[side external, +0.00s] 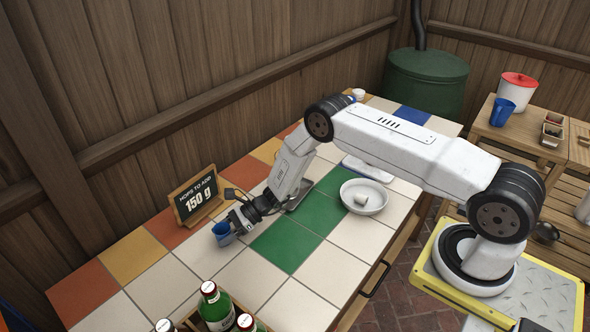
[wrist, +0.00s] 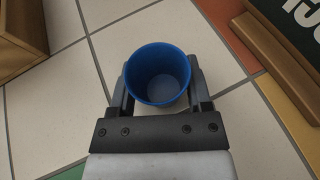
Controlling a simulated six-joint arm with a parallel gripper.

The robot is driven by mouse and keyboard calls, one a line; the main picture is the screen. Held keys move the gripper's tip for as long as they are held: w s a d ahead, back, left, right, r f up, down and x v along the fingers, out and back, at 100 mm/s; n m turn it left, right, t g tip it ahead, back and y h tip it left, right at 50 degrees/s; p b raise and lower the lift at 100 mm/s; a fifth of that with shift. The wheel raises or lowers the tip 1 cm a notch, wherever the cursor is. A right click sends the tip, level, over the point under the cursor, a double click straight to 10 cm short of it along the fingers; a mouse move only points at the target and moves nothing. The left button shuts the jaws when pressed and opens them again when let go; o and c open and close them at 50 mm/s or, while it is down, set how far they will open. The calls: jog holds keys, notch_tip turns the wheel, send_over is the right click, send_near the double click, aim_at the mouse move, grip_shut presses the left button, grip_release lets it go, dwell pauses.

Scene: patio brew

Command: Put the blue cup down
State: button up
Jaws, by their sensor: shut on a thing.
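The blue cup (side external: 222,231) is upright near the left part of the tiled table in the side external view. In the wrist view the cup (wrist: 158,75) is seen from above, open and empty, between the two fingers. My gripper (side external: 232,226) is shut on the cup; in the wrist view my gripper (wrist: 160,88) has one finger on each side of it. The cup is low over pale tiles; I cannot tell whether its base touches them. The fingers hide part of its side.
A chalkboard sign (side external: 194,198) reading 150 g stands just behind the cup. A wooden crate of bottles (side external: 216,304) is at the front edge. A white bowl (side external: 363,198) sits to the right. Another blue cup (side external: 502,112) stands on the side bench. Pale tiles left of the gripper are clear.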

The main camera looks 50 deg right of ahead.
jog(key=shift+f, duration=0.1)
jog(key=o, duration=1.2)
jog(key=shift+v, duration=0.8)
jog(key=v, duration=0.3)
jog(key=shift+d+r, duration=0.3)
jog(key=shift+a+r, duration=0.1)
jog(key=shift+r, duration=3.35)
